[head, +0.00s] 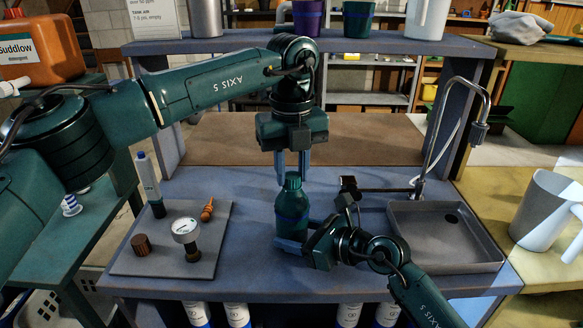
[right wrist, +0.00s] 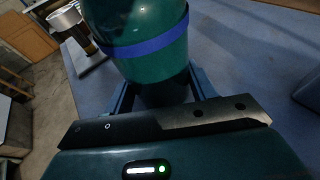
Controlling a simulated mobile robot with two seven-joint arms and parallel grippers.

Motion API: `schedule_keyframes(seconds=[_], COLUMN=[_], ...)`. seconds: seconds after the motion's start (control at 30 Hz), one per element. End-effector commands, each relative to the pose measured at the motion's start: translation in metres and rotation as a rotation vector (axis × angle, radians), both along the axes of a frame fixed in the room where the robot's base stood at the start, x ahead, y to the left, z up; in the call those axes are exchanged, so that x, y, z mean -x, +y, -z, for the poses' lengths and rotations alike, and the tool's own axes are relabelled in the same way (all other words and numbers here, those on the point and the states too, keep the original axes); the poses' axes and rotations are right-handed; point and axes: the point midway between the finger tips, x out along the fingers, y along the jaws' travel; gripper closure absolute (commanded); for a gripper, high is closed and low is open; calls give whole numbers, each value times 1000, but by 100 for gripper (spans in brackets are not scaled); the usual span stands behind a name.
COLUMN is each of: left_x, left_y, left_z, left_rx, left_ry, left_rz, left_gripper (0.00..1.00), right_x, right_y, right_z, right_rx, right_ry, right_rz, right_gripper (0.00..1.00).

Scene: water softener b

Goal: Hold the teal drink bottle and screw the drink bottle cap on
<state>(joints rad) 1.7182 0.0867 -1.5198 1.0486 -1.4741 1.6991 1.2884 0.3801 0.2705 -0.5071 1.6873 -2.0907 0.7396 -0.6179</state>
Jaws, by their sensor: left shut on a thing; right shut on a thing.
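The teal drink bottle (head: 291,213) with a blue band stands upright on the blue-grey worktop, at the middle of the head view. It also fills the top of the right wrist view (right wrist: 148,66). My right gripper (head: 293,238) is shut on the bottle low on its body, reaching in from the right. The teal drink bottle cap (head: 293,179) sits at the bottle's top. My left gripper (head: 292,174) points straight down above the bottle and is shut on the cap. I cannot tell how tightly the cap sits on the neck.
A grey board (head: 150,262) on the left holds a gauge (head: 185,230), a brown knob (head: 141,244), an orange item (head: 208,209) and a white-blue tube (head: 149,180). A sink (head: 440,245) with a tall faucet (head: 433,130) is on the right. A shelf (head: 230,44) runs behind.

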Motion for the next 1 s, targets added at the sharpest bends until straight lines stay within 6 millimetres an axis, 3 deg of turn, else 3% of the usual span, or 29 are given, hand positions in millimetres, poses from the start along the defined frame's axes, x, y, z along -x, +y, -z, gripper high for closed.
schedule_keyframes(seconds=[0.3, 0.63, 0.77, 1.0], left_x=[0, 0, 0, 0], left_y=[0, 0, -1, -1], left_z=[0, -6, -24, -76], left_rx=[0, 0, 2, 1], left_ry=[0, -1, -3, -3], left_rz=[15, 13, 13, 13], left_gripper=[49, 48, 48, 48], right_x=[0, 0, 0, 0], right_y=[0, 0, 0, 0], right_z=[0, 0, 0, 0], right_rx=[1, 1, 1, 1], right_ry=[1, 1, 1, 1], right_rz=[0, 0, 0, 0], right_gripper=[80, 80, 80, 80])
